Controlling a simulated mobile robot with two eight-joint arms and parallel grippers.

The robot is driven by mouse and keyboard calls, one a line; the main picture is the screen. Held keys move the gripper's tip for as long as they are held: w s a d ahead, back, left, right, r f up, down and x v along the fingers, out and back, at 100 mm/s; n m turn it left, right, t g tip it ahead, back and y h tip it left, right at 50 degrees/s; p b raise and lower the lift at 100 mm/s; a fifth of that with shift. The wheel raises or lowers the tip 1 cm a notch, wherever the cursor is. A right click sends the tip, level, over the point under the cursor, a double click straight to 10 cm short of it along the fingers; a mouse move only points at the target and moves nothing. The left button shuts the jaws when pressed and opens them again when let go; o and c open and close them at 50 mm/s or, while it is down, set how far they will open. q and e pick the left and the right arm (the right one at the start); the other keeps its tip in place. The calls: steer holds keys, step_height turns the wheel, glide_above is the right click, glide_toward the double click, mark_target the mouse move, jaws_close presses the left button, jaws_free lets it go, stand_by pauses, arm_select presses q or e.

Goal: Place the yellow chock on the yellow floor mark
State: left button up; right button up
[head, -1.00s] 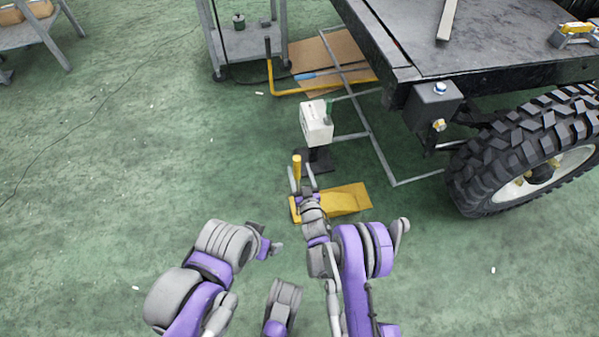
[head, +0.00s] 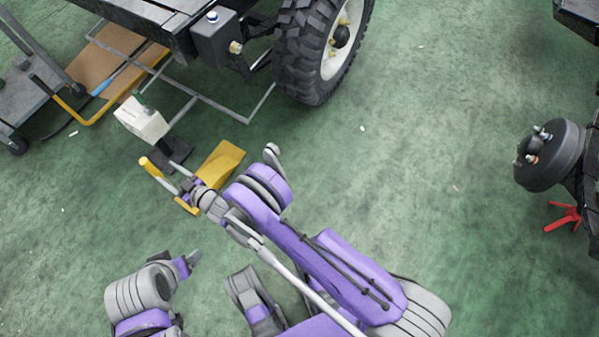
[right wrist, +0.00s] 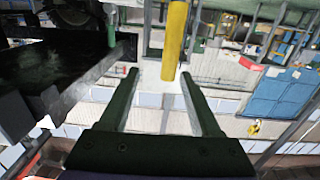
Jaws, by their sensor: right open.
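The yellow chock (head: 220,160) is a wedge on the green floor, with a yellow upright post (head: 151,164) at its left. My right gripper (head: 172,178) is open beside the post, its arm hiding part of the chock. In the right wrist view the post (right wrist: 175,42) stands between and just beyond the open fingertips (right wrist: 158,73), slightly nearer the right finger. I cannot tell whether they touch. My left gripper (head: 189,260) is low at the left, apart from the chock; its jaws are too small to read. I cannot make out a separate yellow floor mark.
A white box (head: 142,120) on a dark stand is just behind the chock. A trailer wheel (head: 316,50) and a grey floor frame (head: 215,104) lie beyond. A bent yellow bar (head: 100,112) is at the left. A dark drum (head: 548,156) is at right; the middle floor is clear.

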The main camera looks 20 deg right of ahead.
steer(key=w+d+r+m+g+h, duration=0.15)
steer(key=w+d+r+h, duration=0.25)
steer(key=d+r, duration=0.7)
steer(key=s+d+r+m+g+h, duration=0.1)
steer(key=s+d+r+h, duration=0.15)
steer(key=d, duration=0.45)
steer(key=s+d+r+m+g+h, duration=0.1)
steer(key=s+d+r+m+g, duration=0.1)
steer(key=s+d+r, duration=0.35)
steer(key=s+d+g, duration=0.2)
steer(key=s+d, duration=0.2)
steer(key=s, duration=0.5)
steer(key=s+d+m+g+h, duration=0.1)
steer(key=s+d, duration=0.4)
steer(key=s, duration=0.5)
steer(key=s+d+m+g+h, duration=0.1)
steer(key=s+d+g, duration=0.2)
steer(key=s, duration=0.7)
steer(key=shift+d, duration=0.75)
steer(key=shift+s, duration=0.1)
